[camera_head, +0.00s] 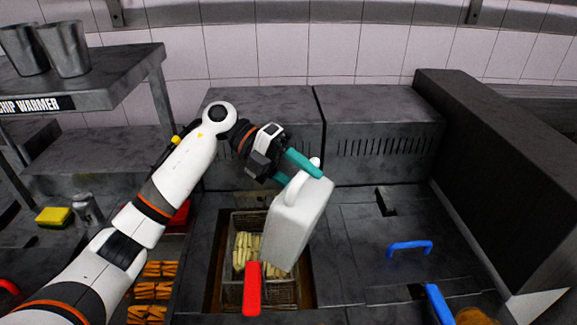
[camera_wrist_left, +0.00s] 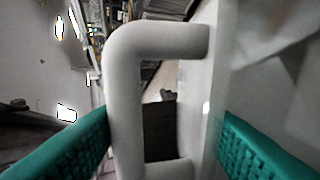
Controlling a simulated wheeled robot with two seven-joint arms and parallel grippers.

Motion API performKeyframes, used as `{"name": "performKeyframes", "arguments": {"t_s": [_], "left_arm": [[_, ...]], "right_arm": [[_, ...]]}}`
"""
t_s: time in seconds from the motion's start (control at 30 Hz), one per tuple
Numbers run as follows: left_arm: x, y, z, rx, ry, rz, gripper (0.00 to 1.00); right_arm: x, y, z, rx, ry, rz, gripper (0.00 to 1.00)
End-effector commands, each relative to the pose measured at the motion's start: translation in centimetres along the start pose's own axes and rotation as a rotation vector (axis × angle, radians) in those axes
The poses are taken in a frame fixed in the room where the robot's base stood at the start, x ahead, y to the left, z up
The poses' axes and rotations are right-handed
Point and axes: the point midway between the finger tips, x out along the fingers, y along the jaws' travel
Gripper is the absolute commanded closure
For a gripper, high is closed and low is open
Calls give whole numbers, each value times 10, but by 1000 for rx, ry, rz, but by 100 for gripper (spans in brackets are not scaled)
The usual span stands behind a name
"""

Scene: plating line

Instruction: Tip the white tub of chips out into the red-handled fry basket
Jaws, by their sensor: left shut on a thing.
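The white tub (camera_head: 298,220) hangs tilted above the right part of the fry basket, its lower end toward the basket. My left gripper (camera_head: 302,174) is shut on the tub's handle, at its upper end. In the left wrist view the tub's white handle (camera_wrist_left: 127,90) lies between the teal fingers (camera_wrist_left: 165,125). The fry basket (camera_head: 229,292) sits in the well with its red handle (camera_head: 252,289) toward the front. Pale chips (camera_head: 244,250) lie in the basket. The tub's mouth and whatever is inside it are hidden. My right gripper is not in view.
A blue handle (camera_head: 410,246) lies on the counter to the right, with another blue handle (camera_head: 438,303) in front. A tall dark block (camera_head: 490,170) bounds the right side. Orange-brown pieces (camera_head: 150,290) lie left of the well. The chip warmer shelf (camera_head: 90,80) overhangs the far left.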

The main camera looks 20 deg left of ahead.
Motion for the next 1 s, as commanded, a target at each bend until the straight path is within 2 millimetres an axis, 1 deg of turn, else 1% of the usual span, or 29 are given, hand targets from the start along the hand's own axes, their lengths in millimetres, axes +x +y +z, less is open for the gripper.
{"name": "performKeyframes", "arguments": {"t_s": [0.03,0.4,1.0], "left_arm": [[3,6,0,3,-1,-20,100],[33,20,0,4,0,-166,100],[88,18,0,4,-1,-446,100]], "right_arm": [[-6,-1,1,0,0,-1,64],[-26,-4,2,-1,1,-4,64],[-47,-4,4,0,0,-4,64]]}}
